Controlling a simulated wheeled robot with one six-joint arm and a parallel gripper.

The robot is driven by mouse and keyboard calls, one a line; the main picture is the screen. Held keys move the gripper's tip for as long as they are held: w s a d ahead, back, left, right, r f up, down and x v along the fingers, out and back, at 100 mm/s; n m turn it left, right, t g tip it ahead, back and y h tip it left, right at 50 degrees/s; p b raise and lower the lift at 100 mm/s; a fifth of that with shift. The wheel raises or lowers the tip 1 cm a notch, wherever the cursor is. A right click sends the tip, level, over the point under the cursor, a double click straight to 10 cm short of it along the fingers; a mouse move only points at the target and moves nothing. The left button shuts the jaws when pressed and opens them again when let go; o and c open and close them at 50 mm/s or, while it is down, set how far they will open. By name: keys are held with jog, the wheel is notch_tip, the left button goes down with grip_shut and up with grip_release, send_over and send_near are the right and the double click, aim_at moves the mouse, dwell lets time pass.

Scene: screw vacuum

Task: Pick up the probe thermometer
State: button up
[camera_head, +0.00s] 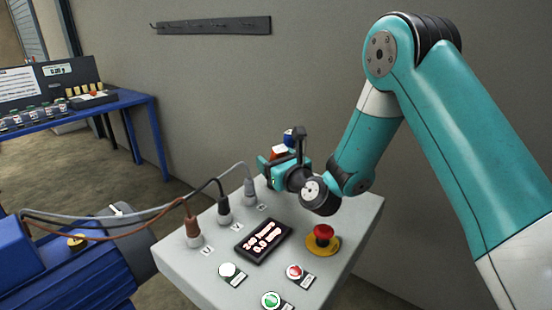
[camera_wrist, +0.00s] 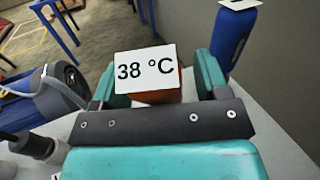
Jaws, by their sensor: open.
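The probe thermometer, as I take it, is an orange-red body (camera_wrist: 160,97) topped by a white face (camera_wrist: 146,69) reading "38 °C". In the wrist view it stands between the two teal fingers of my gripper (camera_wrist: 158,78), which are apart. I cannot tell whether either finger touches it. In the head view my gripper (camera_head: 277,163) is low over the far end of the grey console, with the orange-red body (camera_head: 279,153) partly showing beyond it. The thermometer's lower part is hidden by my gripper.
A blue cylinder (camera_wrist: 233,38) with a white top stands close behind, to the right. The grey console (camera_head: 178,268) carries plugged cables, a lit display (camera_head: 263,241), buttons and a red emergency stop (camera_head: 323,234). A blue motor and a blue bench (camera_head: 128,101) are left.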

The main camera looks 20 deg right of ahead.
jog(key=c, duration=1.1)
jog(key=shift+r, duration=0.1)
